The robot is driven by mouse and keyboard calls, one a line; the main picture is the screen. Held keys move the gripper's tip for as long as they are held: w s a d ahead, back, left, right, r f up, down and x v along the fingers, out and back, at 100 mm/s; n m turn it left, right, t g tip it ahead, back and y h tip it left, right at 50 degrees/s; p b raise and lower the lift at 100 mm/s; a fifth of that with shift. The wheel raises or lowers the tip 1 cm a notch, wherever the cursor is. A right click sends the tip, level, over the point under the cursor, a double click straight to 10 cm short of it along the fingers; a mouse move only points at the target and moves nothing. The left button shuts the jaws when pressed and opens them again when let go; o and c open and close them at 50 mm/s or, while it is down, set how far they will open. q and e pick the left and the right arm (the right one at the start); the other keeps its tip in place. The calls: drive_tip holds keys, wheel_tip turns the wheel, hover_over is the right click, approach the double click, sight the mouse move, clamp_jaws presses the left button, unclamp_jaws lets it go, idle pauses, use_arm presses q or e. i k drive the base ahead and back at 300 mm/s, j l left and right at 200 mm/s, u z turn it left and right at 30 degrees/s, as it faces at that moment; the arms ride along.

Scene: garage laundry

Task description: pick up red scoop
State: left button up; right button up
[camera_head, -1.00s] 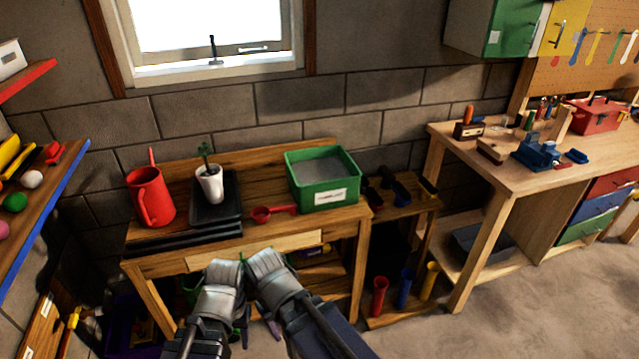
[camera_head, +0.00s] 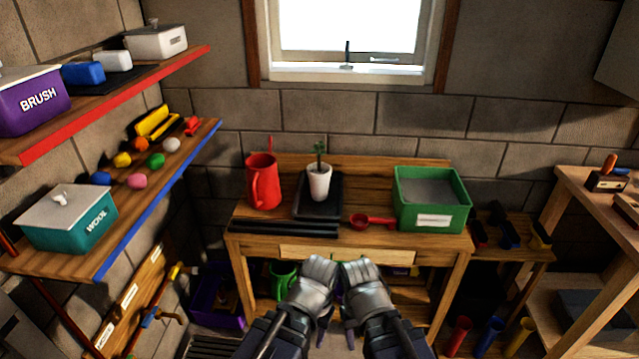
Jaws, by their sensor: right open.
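The red scoop (camera_head: 368,220) lies on the wooden bench top (camera_head: 385,243). It sits between the black tray (camera_head: 330,206) on its left and the green bin (camera_head: 431,202) on its right. My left gripper (camera_head: 318,272) and my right gripper (camera_head: 362,272) are side by side at the lower middle, in front of the bench. Both appear below the scoop in the picture and apart from it. My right gripper is open and seems empty. The fingers of my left gripper are hidden behind its wrist.
A red watering can (camera_head: 263,182) and a white potted plant (camera_head: 319,182) stand left of the scoop. Shelves with a purple brush box (camera_head: 32,103) and a teal wool box (camera_head: 66,221) line the left wall. A second workbench (camera_head: 585,215) stands at the right.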

sight(358, 222)
drive_tip(key=i+j, duration=0.1)
drive_tip(key=i, duration=1.1)
drive_tip(key=j+z, duration=0.05)
